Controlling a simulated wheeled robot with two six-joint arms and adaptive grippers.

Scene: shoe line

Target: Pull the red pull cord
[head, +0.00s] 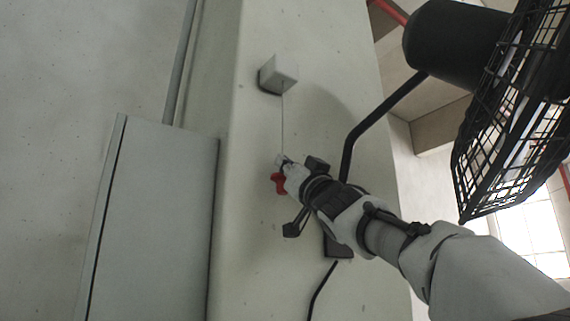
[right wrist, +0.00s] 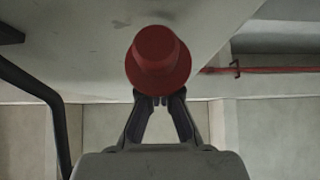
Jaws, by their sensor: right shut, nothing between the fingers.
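The red pull cord handle (head: 278,181) hangs on a thin cord (head: 283,125) below a small white box (head: 279,74) on the pale pillar. In the right wrist view the red handle (right wrist: 158,62) is large and sits just beyond my fingertips, partly overlapping them. My right gripper (head: 285,165) is at the lower end of the cord, right by the handle. Its fingertips (right wrist: 160,97) meet, with nothing visible between them. Whether they touch the handle or cord is unclear. My left gripper is in neither view.
A caged black fan (head: 515,110) hangs at the upper right, its bent black arm (head: 375,115) reaching down to the pillar (head: 330,60) close to my right arm. A grey cabinet (head: 155,220) stands left of the pillar. A red pipe (right wrist: 260,70) runs behind in the wrist view.

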